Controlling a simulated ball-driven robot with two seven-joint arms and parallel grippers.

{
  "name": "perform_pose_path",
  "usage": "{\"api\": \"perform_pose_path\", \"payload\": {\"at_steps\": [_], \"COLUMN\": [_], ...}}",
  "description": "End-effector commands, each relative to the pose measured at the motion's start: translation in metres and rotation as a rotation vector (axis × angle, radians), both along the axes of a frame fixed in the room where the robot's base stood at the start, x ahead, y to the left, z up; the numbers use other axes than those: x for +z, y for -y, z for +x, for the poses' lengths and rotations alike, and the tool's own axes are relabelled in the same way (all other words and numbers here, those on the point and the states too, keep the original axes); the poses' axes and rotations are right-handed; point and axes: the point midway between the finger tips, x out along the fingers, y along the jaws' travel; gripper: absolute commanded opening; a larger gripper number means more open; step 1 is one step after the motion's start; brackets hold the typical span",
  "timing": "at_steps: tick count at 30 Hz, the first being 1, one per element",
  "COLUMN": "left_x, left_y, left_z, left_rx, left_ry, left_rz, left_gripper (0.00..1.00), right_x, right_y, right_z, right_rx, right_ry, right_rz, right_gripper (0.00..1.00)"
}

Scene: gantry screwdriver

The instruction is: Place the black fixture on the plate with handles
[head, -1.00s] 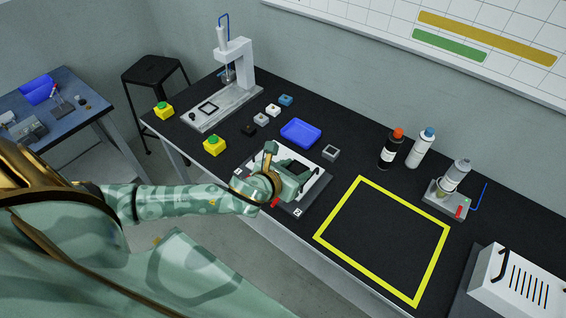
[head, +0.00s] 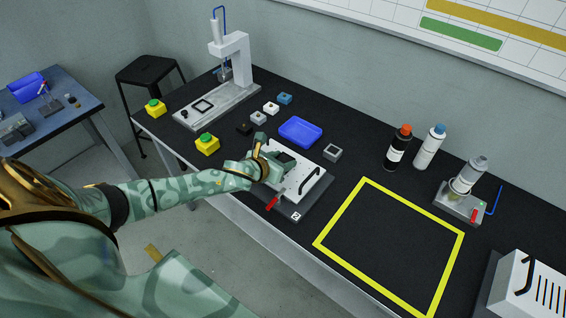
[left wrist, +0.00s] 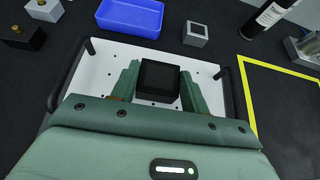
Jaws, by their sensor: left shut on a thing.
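The plate with handles (head: 296,184) is a white, hole-dotted plate with black bar handles, lying on a dark base near the bench's front edge. In the left wrist view the plate (left wrist: 98,72) fills the middle, with a handle on each side. The black fixture (left wrist: 160,78) is a dark square block with a recessed top. It sits between the two green fingers of my left gripper (left wrist: 159,88), which is shut on it over the plate. Whether the fixture touches the plate cannot be told. In the head view my left gripper (head: 277,160) hides part of the plate.
A blue tray (head: 300,131) and a grey block (head: 332,152) stand behind the plate. A red-handled item (head: 272,203) lies at its front. Yellow button boxes (head: 207,144), small blocks and a white press (head: 235,60) are left. A yellow-outlined area (head: 385,250) at right is empty.

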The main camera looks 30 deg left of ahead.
Motion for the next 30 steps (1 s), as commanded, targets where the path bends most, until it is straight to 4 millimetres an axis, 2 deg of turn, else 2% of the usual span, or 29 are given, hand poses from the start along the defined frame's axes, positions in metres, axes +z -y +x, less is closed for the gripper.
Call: {"api": "perform_pose_path", "payload": {"at_steps": [10,11,12,13,23,26,30], "left_x": [-0.003,-0.003,-0.002,-0.002,0.003,0.009,0.026], "left_y": [0.000,0.000,0.000,0.000,0.000,-0.001,-0.004], "left_z": [0.001,0.000,0.000,0.000,0.001,-0.012,-0.040], "left_rx": [0.000,0.000,0.000,0.000,0.000,0.000,-0.002], "left_ry": [0.002,0.002,0.002,0.002,0.003,0.002,0.002], "left_rz": [0.001,0.001,0.001,0.000,0.000,0.001,0.002], "left_gripper": [0.19,0.51,0.62,0.67,0.67,0.67,0.67], "right_x": [-0.002,-0.002,-0.002,-0.002,0.002,0.007,0.020], "right_y": [0.000,0.000,0.000,0.000,0.000,-0.001,-0.001], "right_z": [0.003,0.003,0.003,0.003,0.004,0.006,0.009], "right_rx": [0.000,0.000,0.000,0.000,0.000,0.000,0.000], "right_ry": [0.004,0.004,0.005,0.005,0.007,0.010,0.019], "right_rz": [0.000,0.000,0.001,0.001,0.001,0.001,0.001], "right_gripper": [0.00,0.00,0.00,0.00,0.00,0.00,0.00]}}
